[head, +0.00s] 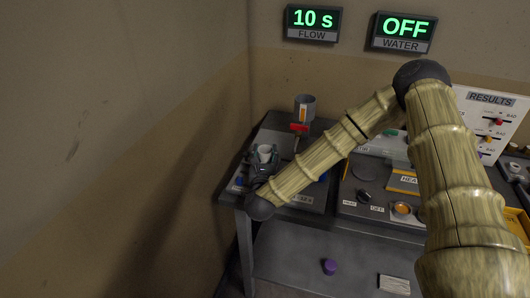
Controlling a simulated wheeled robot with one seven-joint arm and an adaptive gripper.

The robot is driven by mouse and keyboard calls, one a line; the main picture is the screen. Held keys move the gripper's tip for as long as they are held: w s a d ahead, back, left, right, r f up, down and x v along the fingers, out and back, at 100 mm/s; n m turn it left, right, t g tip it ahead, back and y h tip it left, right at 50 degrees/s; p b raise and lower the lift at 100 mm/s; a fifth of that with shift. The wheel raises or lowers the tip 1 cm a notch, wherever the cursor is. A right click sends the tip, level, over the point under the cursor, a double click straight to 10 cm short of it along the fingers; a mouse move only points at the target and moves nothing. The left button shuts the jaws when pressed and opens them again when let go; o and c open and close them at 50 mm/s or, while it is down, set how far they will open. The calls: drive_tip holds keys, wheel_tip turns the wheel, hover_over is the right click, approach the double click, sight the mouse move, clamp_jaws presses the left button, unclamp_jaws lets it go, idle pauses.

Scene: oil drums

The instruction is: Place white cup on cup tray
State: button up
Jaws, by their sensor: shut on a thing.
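The white cup (264,152) is small and appears upright at the left end of the grey bench. My gripper (261,163) is shut on the white cup, its dark fingers around the cup's lower part. The cup is over or on the grey equipment base at that end, and I cannot tell whether it touches the surface. My arm hides part of that base. I cannot make out the cup tray clearly.
A grey canister (304,107) with a red part below it stands behind the cup. A purple object (329,267) lies on the lower shelf. A wall is close on the left.

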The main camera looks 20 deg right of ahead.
drive_tip(key=shift+f, duration=0.15)
drive_tip(key=o, duration=1.1)
drive_tip(key=shift+c, duration=0.2)
drive_tip(key=shift+r, duration=0.2)
drive_tip(key=shift+s+a+f, duration=0.1)
drive_tip(key=shift+s+f, duration=0.05)
drive_tip(key=shift+s, duration=0.1)
drive_tip(key=b+v, duration=0.3)
drive_tip(key=v, duration=0.6)
drive_tip(key=shift+s+a, duration=0.1)
drive_tip(key=shift+s, duration=0.25)
drive_tip(key=shift+b+v, duration=0.45)
drive_tip(key=shift+v, duration=0.45)
